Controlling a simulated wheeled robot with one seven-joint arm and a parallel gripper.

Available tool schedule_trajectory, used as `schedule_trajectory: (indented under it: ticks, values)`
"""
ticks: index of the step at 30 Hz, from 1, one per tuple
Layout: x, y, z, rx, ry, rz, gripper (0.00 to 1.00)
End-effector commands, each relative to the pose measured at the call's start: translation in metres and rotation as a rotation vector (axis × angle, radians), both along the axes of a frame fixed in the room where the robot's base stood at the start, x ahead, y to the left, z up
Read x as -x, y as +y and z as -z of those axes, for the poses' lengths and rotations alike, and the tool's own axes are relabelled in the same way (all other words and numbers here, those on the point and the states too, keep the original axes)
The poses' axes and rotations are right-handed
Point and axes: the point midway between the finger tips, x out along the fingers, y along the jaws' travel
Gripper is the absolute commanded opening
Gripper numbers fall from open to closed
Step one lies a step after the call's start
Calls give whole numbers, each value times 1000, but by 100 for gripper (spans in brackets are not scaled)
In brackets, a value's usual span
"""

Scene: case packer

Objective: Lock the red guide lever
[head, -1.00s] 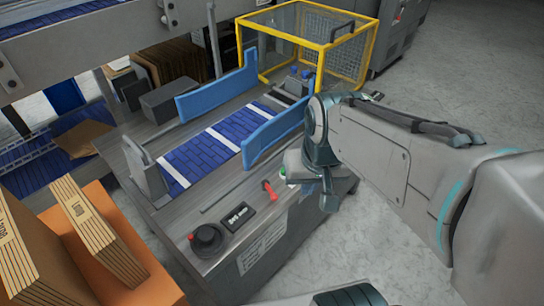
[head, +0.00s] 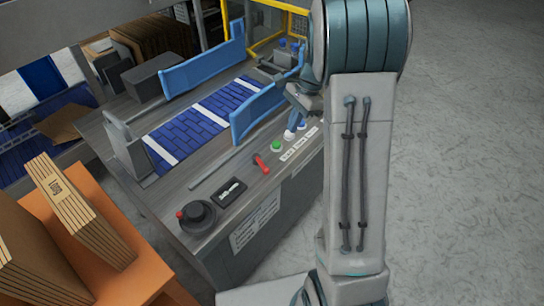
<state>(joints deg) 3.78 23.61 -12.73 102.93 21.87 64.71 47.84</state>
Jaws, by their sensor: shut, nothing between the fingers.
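The red guide lever (head: 261,164) is a small red handle on the front edge of the machine's grey control deck. It lies tilted between the black display panel and the green button. My gripper (head: 297,112) is over the right part of the deck, beyond the lever and apart from it, by the near blue guide rail. It looks shut and empty. My arm hides part of it and the deck's right end.
Blue guide rails (head: 257,115) flank the blue belt (head: 205,118). A yellow cage (head: 262,27) stands behind. Orange stand with cartons at left.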

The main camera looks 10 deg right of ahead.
Motion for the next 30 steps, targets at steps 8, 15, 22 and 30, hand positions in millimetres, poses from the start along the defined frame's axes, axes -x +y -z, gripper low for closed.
schedule_trajectory:
  ticks: [8,15,22,30]
  values:
    - [0,0,0,-1,1,4,0]
    - [1,4,13,-2,5,3,0]
    - [5,17,57,-1,7,1,0]
    - [11,40,98,-1,2,-2,0]
